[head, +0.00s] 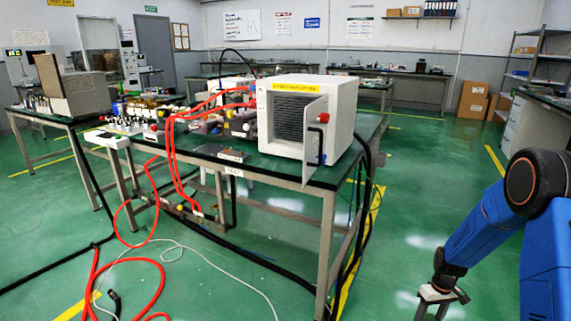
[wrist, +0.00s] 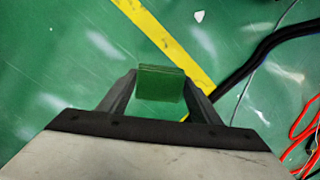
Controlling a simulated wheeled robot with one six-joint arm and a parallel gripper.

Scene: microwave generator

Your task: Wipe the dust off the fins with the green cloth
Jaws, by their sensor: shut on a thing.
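The fins (head: 289,118) are dark horizontal slats inside the open front of a white box-shaped unit (head: 341,108) on the table. Its white door (head: 314,131) with a black handle is swung open at the right of the opening. Dust on the fins is too small to make out. My gripper (head: 440,297) is low at the bottom right in the head view, well apart from the table. In the wrist view it is shut on the folded green cloth (wrist: 160,83), held between the fingertips above the floor. The cloth cannot be made out in the head view.
The table (head: 309,172) carries the unit and other equipment with red hoses (head: 172,150). Black cables (head: 366,170) hang at its right end, and hoses and cables lie on the floor. Green floor (head: 415,215) is free between table and arm. Cardboard boxes (head: 474,100) stand behind.

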